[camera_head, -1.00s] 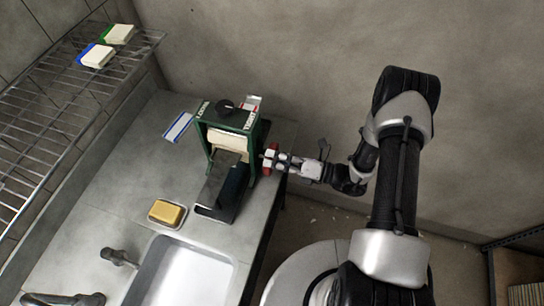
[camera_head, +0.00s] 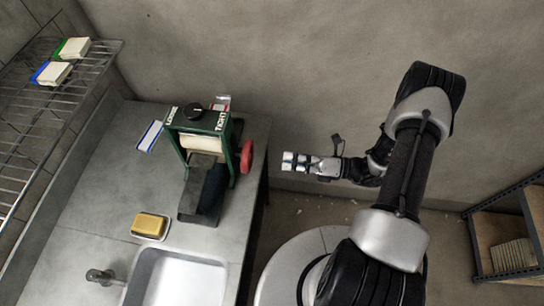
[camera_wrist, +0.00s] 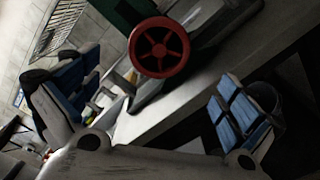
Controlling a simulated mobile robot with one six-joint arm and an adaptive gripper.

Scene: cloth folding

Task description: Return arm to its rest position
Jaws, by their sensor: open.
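My gripper (camera_head: 288,162) is in the head view, to the right of the counter's edge and apart from the green machine. In the wrist view its two blue-padded fingers (camera_wrist: 150,105) are spread wide with nothing between them. My arm reaches in from the lower right of the head view and bends back at its elbow near the wall.
A green machine (camera_head: 222,127) marked LOOSE and TIGHT, with a red wheel (camera_head: 246,157), stands on the grey counter (camera_head: 95,190). A yellow sponge (camera_head: 150,225) lies by the sink (camera_head: 150,262). A wire rack (camera_head: 28,120) is left; a shelf (camera_head: 480,235) is right.

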